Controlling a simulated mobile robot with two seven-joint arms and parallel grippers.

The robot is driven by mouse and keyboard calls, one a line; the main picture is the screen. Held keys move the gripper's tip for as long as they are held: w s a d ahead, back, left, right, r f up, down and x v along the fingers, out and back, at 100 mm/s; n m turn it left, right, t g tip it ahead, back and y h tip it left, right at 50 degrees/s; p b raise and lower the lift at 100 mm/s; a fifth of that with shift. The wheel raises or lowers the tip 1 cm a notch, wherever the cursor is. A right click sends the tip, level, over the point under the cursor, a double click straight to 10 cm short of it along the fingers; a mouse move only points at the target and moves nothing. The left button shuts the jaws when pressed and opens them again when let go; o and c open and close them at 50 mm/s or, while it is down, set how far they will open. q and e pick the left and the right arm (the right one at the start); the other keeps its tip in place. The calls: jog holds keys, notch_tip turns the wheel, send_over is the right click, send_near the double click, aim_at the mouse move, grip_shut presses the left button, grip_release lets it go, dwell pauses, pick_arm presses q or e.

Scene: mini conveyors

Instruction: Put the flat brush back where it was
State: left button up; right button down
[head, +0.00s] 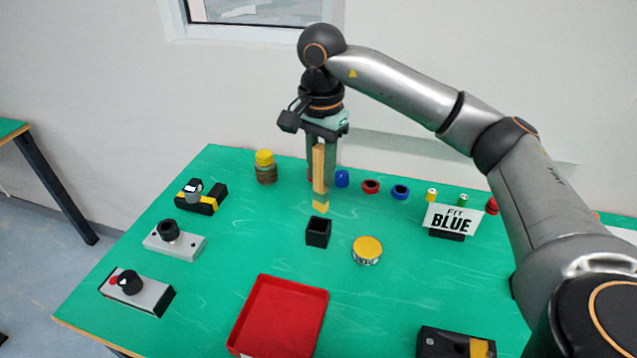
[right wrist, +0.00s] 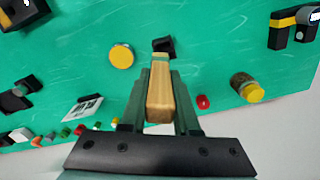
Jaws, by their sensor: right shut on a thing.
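My right gripper (head: 321,182) points down over the table and is shut on the flat brush (head: 319,165), which has a pale wooden handle. The brush hangs upright, its yellowish lower end pointing down. In the right wrist view the brush (right wrist: 160,98) lies between the two fingers (right wrist: 161,78). A small square black holder (head: 318,233), open at the top, stands on the table just below and in front of the brush; in the head view the brush's lower end appears above it, apart from it. The holder also shows in the right wrist view (right wrist: 163,45). My left gripper is not in view.
A red tray (head: 262,345) lies in front. A yellow-lidded tin (head: 367,249) stands right of the holder, a yellow-capped jar (head: 265,167) behind left. Switch boxes (head: 174,241) line the left.

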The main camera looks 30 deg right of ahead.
aim_at(319, 188)
jog(key=shift+w+f, duration=0.35)
jog(key=shift+f, duration=0.05)
jog(key=f, duration=0.3)
jog(key=shift+w+d+f, duration=0.15)
jog(key=shift+w+f, duration=0.1)
jog(key=shift+f, duration=0.1)
jog(key=shift+f, duration=0.1)
jog(key=shift+f+b, duration=0.35)
jog(key=shift+f, duration=0.15)
jog(key=c, duration=0.7)
grip_release()
jog(key=shift+o, duration=0.2)
jog(key=shift+r, duration=0.15)
